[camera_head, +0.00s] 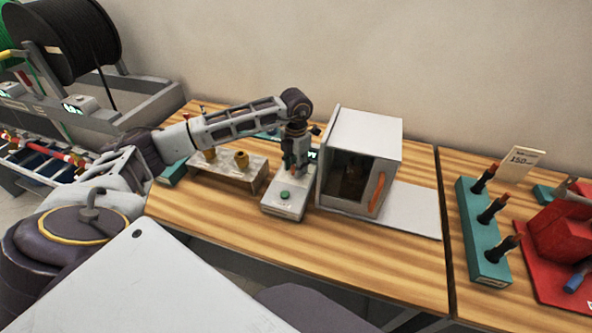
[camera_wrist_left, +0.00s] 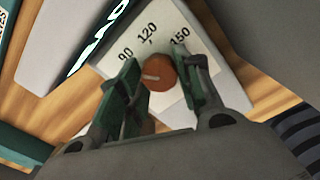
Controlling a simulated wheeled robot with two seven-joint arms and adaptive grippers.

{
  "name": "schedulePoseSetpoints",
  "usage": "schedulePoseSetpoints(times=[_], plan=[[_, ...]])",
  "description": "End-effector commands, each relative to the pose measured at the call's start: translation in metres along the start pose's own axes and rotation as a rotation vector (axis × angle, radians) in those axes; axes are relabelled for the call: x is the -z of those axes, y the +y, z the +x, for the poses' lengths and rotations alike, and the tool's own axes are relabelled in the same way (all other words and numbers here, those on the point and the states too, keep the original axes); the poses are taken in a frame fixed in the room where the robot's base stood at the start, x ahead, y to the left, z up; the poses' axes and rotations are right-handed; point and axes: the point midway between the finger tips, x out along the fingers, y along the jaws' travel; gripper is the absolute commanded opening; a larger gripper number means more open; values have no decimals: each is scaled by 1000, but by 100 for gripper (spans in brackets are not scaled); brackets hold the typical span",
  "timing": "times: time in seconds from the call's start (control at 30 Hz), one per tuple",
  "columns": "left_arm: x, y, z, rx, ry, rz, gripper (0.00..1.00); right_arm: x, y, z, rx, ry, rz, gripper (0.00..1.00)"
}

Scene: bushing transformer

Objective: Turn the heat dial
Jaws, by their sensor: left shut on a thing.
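The heat dial (camera_wrist_left: 160,72) is a round orange-brown knob with a pale mark on its left part in the left wrist view. It sits on a pale panel (camera_wrist_left: 182,108) printed 90, 120 and 150; I cannot tell exactly which number the mark points to. My left gripper (camera_wrist_left: 156,68) is shut on the dial, one green-padded finger on each side. In the head view my left gripper (camera_head: 294,163) points down over the small control box (camera_head: 288,205), which has a green button; the gripper hides the dial there. My right gripper is not in view.
A white oven-like cabinet (camera_head: 368,130) with a dark window and orange handle stands close right of the gripper. A low stand (camera_head: 222,176) with brass-coloured parts is to the left. A teal rack (camera_head: 482,240) and red fixture (camera_head: 562,240) are at right. The front table strip is clear.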

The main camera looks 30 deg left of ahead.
Motion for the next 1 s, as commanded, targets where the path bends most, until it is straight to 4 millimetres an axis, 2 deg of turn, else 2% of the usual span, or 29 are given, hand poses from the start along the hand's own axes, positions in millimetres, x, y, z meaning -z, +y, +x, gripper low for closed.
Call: schedulePoseSetpoints(times=[0.1,0.4,0.93,0.97,1.0], plan=[[-1,1,1,-2,-4,78,11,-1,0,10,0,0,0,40],[-1,1,0,-1,-4,202,11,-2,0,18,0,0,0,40],[-1,1,-2,-1,-3,227,11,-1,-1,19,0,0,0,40],[-1,1,-2,-1,-3,227,38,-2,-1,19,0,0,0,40],[-1,1,-2,-1,-3,227,44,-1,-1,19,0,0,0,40]])
